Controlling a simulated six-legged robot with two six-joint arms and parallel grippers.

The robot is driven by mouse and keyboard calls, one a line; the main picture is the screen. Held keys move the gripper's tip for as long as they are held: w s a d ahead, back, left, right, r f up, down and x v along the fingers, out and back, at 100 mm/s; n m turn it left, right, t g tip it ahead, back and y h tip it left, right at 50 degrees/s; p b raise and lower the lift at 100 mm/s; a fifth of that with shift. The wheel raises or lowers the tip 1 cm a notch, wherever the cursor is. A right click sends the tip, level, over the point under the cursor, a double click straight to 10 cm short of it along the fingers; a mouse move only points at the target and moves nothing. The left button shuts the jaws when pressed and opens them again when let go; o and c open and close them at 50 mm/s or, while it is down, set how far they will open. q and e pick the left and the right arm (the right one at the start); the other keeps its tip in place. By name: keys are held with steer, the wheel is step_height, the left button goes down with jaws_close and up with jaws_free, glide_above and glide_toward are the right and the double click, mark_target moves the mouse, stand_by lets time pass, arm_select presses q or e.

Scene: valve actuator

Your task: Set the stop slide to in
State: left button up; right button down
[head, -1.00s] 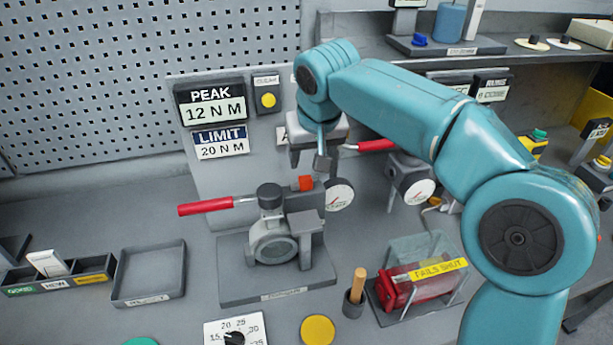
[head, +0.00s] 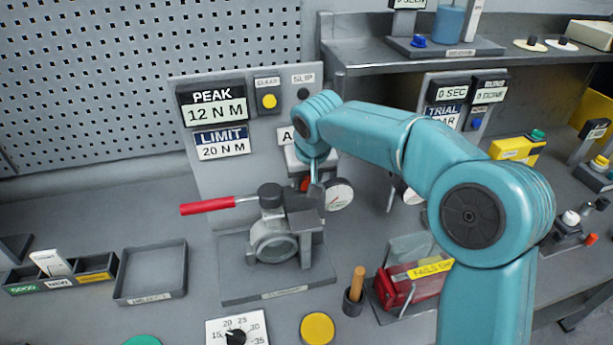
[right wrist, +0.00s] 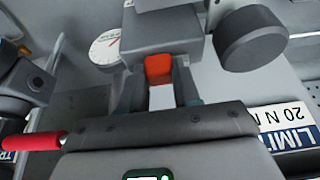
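The valve actuator fixture (head: 272,240) stands on a grey base in the middle of the bench. A small orange block, which I take for the stop slide, is at its upper right, partly hidden in the head view (head: 305,184). In the right wrist view the orange block (right wrist: 158,69) shows between the fingertips. My right gripper (right wrist: 160,82) points down at the block, one finger on each side, apparently open. Whether the fingers touch the block I cannot tell. My left gripper is not in view.
A red-handled lever (head: 207,205) sticks out left of the fixture. A round dial gauge (head: 339,194) is close to the right gripper. A wooden-handled tool (head: 357,284), a yellow disc (head: 317,329) and a clear-covered red part (head: 407,284) stand in front. An empty tray (head: 151,272) lies left.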

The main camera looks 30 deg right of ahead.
steer(key=shift+w+a+r, duration=0.1)
steer(key=shift+w+a, duration=0.05)
steer(key=shift+a, duration=0.3)
steer(key=shift+w+a+r, duration=0.1)
steer(key=shift+w+a, duration=0.05)
steer(key=shift+a, duration=0.25)
steer(key=c, duration=0.8)
jaws_free()
steer(key=shift+s, duration=0.1)
steer(key=shift+f, duration=0.1)
